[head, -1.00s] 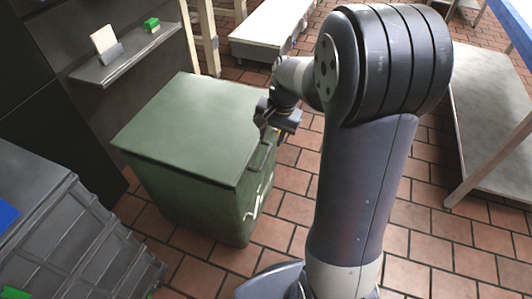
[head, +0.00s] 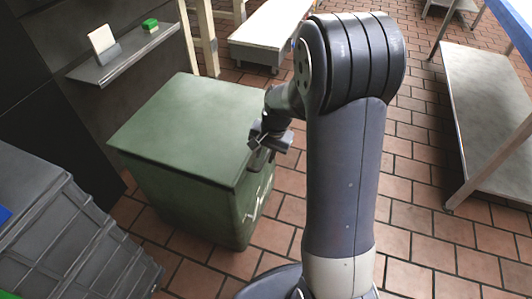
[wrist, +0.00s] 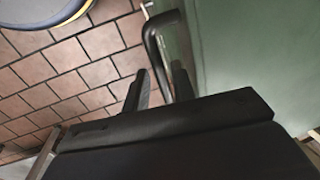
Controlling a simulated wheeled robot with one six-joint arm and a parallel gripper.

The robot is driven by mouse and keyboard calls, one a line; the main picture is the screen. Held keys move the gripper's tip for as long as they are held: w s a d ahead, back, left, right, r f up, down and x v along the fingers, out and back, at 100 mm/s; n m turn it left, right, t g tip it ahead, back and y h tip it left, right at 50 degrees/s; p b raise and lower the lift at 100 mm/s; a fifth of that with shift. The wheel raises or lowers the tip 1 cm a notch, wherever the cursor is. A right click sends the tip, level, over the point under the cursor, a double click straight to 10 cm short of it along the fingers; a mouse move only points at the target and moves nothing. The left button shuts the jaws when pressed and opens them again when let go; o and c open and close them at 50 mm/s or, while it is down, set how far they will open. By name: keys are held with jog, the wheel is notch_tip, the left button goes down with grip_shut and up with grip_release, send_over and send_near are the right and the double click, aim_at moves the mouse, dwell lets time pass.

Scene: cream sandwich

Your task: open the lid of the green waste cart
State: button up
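The green waste cart (head: 190,125) stands left of my arm, and its flat lid is shut. A dark bar handle (wrist: 153,45) stands out from that side. My gripper (head: 262,148) is at the cart's right-hand side, just below the lid edge, and largely hides the handle in the head view. In the wrist view my gripper (wrist: 160,85) has its two fingers apart, with the lower part of the handle appearing between them. I cannot tell whether they touch it.
Grey stacked crates (head: 70,230) stand at the lower left. A wall shelf (head: 125,55) with a green block (head: 150,25) is behind the cart. A metal table (head: 490,110) stands at the right. Tiled floor (head: 410,225) is clear between my arm and that table.

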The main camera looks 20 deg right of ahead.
grip_shut()
dwell(0.3)
